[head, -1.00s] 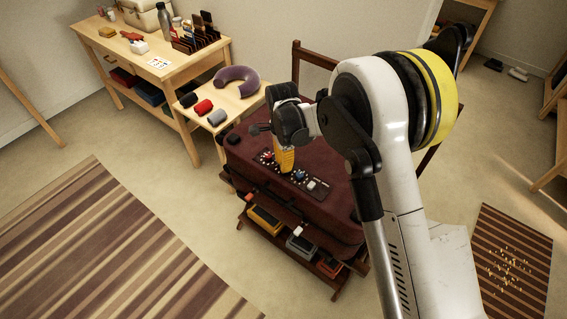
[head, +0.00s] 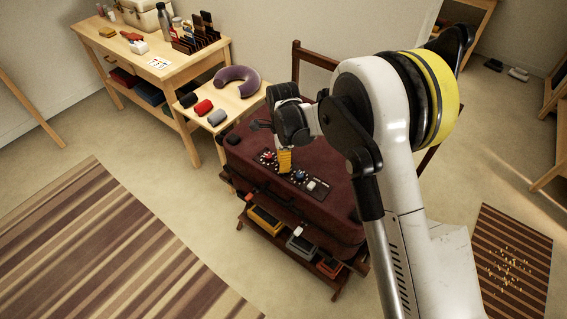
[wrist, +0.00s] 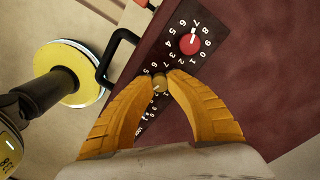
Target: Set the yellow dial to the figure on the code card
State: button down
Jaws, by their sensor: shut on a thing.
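The maroon suitcase (head: 245,153) lies flat with a black dial panel on its top. In the wrist view, my gripper (wrist: 160,76) has its two yellow fingertips shut on the yellow dial (wrist: 159,84), whose figures are partly covered. Beside it on the panel is a red dial (wrist: 190,44) with white figures; its white mark points near the 7. In the head view my gripper (head: 285,172) stands over the panel between the red dial (head: 268,157) and a blue dial (head: 300,175). The white code card (head: 158,63) lies on the bench; its figures are too small to read.
The suitcase rests on a wooden rack with trays below. A black handle (wrist: 112,58) rises at the suitcase edge in the wrist view. A side table holds a purple neck pillow (head: 237,81) and rolled items. Striped rugs lie left and right.

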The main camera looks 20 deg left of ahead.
jog(key=c, duration=1.2)
grip_release()
jog(key=shift+c, duration=0.2)
notch_tip(320, 180, up, 12)
jog(key=shift+w, duration=0.2)
